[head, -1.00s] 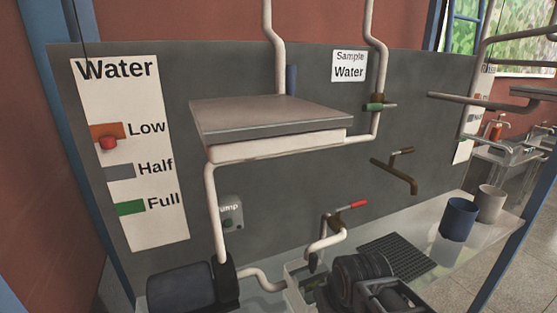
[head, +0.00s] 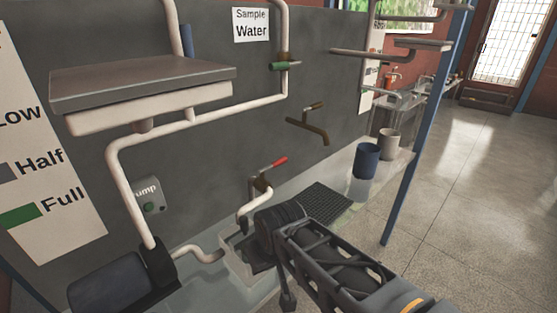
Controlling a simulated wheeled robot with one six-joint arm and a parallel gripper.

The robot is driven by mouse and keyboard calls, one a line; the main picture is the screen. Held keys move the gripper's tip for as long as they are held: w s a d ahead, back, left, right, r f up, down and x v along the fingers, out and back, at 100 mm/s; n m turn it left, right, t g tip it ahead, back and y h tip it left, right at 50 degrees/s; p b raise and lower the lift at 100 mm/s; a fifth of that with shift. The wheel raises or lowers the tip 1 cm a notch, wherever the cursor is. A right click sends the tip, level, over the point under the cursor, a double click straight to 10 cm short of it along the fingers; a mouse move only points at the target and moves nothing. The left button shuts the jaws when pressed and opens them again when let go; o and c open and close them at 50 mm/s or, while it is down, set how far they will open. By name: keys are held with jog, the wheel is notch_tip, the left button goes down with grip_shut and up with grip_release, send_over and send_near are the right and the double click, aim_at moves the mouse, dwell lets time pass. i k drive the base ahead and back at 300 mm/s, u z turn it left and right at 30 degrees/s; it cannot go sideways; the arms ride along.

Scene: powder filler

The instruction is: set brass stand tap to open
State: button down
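The brass tap (head: 308,126) juts from the grey wall panel, right of the middle in the head view. Its spout runs to the right and bends down at the end. Its short lever (head: 314,105) sits above the spout, pointing right and slightly up, with a pale tip. No water shows at the spout. My dark arm reaches in from the lower right, below and in front of the tap and apart from it.
A red-handled tap (head: 263,182) stands over a small sink (head: 236,262), close behind my arm. A black drain grid (head: 326,201) lies below the brass tap. A blue cup (head: 365,161) and a grey cup (head: 389,144) stand right of it. A blue post (head: 408,175) borders open floor.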

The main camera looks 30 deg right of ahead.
aim_at(313, 107)
jog(key=z, duration=2.35)
jog(key=i, duration=1.9)
jog(key=u, duration=2.1)
